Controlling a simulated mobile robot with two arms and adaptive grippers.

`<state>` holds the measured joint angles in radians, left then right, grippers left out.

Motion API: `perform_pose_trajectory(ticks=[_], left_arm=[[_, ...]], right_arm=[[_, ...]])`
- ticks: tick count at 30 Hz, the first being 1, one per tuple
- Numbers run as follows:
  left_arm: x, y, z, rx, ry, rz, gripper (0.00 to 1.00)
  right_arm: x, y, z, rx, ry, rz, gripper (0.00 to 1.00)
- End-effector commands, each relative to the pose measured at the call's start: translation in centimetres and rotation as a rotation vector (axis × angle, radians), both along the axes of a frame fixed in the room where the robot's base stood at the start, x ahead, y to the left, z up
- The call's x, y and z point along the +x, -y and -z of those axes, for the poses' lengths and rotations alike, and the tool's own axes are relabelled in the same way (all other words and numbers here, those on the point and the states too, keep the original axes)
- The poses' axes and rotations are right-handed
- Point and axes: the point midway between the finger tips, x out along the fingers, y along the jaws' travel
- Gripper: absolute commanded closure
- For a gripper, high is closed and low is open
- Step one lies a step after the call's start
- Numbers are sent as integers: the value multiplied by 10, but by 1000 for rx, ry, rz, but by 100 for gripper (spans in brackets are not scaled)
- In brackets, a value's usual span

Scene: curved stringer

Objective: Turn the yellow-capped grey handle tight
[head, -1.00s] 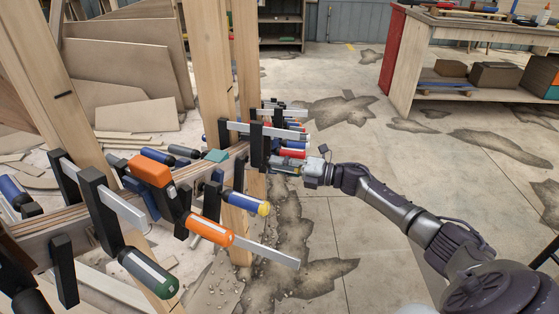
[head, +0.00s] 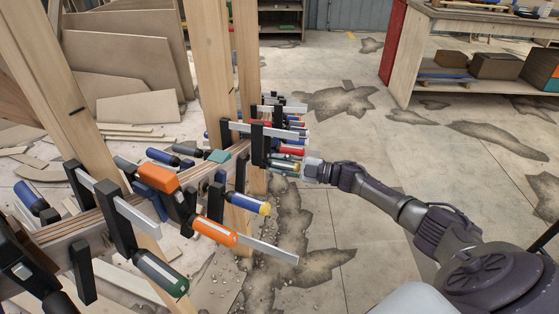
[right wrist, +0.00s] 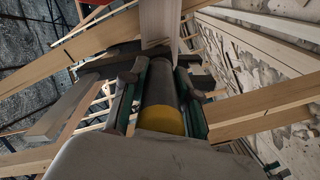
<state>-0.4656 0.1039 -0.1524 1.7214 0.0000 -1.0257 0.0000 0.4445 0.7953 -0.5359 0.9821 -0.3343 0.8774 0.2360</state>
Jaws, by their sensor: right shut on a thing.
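The yellow-capped grey handle shows in the right wrist view, with its dark grey grip (right wrist: 162,85) running away from me and its yellow cap (right wrist: 162,121) nearest. My right gripper (right wrist: 159,95) is shut on it, with one green-lined finger along each side. In the head view my right gripper (head: 299,169) is at the row of clamps near the middle, reaching in from the right. The handle (head: 282,164) is small there and partly covered by the fingers. My left gripper is not in view.
Other clamps crowd the curved wooden stringer: an orange handle (head: 213,231), a blue handle with a yellow end (head: 248,203) and a green handle (head: 160,273). Wooden posts (head: 213,75) stand behind. The floor to the right is open, up to a workbench (head: 440,45).

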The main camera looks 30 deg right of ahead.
Motion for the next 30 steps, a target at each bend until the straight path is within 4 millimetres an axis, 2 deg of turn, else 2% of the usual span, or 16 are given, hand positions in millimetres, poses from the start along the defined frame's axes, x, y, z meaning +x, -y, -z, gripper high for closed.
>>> perform_pose_trajectory(ticks=[15,30], left_arm=[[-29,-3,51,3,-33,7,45],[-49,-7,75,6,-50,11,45]], right_arm=[[0,1,-1,363,-326,3,100],[0,1,1,627,-560,2,100]])
